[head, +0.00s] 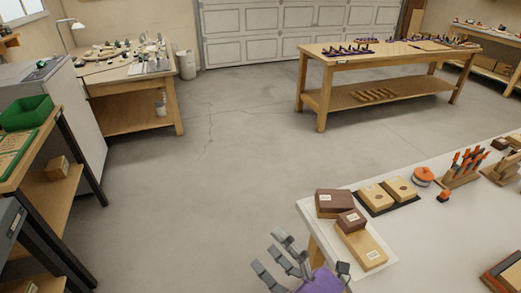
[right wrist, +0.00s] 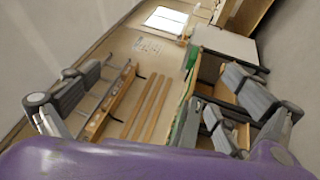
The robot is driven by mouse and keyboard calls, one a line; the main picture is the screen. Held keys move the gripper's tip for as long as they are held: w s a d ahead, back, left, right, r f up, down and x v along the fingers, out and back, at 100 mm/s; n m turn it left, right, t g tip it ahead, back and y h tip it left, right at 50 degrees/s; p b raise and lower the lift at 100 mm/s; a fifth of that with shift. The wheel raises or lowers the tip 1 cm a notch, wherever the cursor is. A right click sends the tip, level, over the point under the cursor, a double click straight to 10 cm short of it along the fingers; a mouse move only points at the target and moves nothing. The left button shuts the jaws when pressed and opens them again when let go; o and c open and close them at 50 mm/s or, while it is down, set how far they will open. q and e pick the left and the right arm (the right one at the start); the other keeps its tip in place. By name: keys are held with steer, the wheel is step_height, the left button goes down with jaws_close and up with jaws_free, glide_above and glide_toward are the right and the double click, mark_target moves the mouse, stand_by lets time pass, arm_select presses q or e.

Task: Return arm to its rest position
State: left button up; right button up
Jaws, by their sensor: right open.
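My right gripper (head: 285,262) shows at the bottom of the head view, beside the near left corner of the white-topped bench (head: 440,215). Its grey fingers are spread and nothing is between them. In the right wrist view the fingers of the right gripper (right wrist: 155,105) stand wide apart, with the purple palm at the bottom. Beyond them, a wall with wooden slats shows, and no object touches the fingers. My left gripper is not in the head view.
Brown and tan blocks (head: 361,250) lie at the bench corner near the right gripper. An orange-handled tool rack (head: 462,170) stands farther right. A shelf with a green bin (head: 27,112) is at the left. The floor (head: 215,190) between is clear.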

steer(key=s+d+f+m+h, duration=0.4)
steer(key=d+f+m+h, duration=0.75)
steer(key=f+m, duration=0.5)
steer(key=s+d+f+m+g+h, duration=0.1)
steer(key=s+d+f+m+g, duration=0.2)
steer(key=s+f+m, duration=0.2)
steer(key=s+d+f+m+g+h+p, duration=0.1)
steer(key=s+d+f+m+g, duration=0.2)
steer(key=s+f+m, duration=0.2)
steer(key=s+f, duration=0.3)
steer(key=s, duration=0.2)
steer(key=shift+s+g+h, duration=0.3)
steer(key=shift+s+h, duration=0.05)
steer(key=shift+s, duration=0.05)
